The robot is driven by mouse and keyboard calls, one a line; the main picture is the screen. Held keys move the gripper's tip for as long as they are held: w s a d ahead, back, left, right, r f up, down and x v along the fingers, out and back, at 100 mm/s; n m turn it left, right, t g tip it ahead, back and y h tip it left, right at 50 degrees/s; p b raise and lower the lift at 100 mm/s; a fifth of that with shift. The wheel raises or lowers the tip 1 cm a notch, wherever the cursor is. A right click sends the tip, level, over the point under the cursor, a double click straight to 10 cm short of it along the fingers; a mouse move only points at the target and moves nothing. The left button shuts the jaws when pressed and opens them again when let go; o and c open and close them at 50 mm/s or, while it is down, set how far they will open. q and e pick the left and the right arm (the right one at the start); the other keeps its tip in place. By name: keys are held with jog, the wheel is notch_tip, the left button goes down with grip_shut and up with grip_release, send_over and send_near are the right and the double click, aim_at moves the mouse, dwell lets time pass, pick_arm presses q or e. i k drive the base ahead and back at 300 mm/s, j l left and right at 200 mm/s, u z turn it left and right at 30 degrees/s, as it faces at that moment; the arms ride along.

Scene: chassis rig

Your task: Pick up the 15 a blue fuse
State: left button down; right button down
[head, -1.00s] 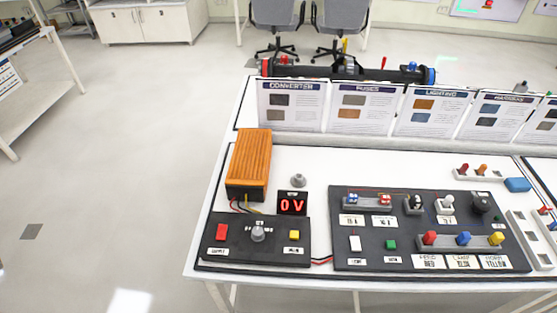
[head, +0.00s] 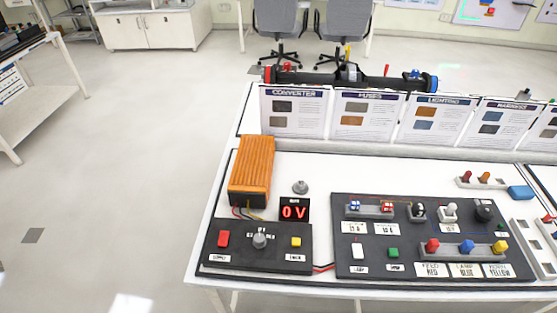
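A small blue fuse (head: 354,206) sits upright in a grey holder on the black panel, at its left end. A red fuse (head: 387,208) sits beside it in the same holder. White labels (head: 354,228) lie in front of them, and their print is too small to read surely. Neither of my grippers shows in the head view.
The black panel (head: 420,272) also carries switches, a white button, a green button and coloured plugs. An orange converter (head: 251,168) and a red 0 V display (head: 294,210) stand to its left. Information cards (head: 365,116) line the back.

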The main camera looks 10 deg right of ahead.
aim_at(354, 205)
jog(key=l+z, duration=0.1)
jog(key=z, duration=0.95)
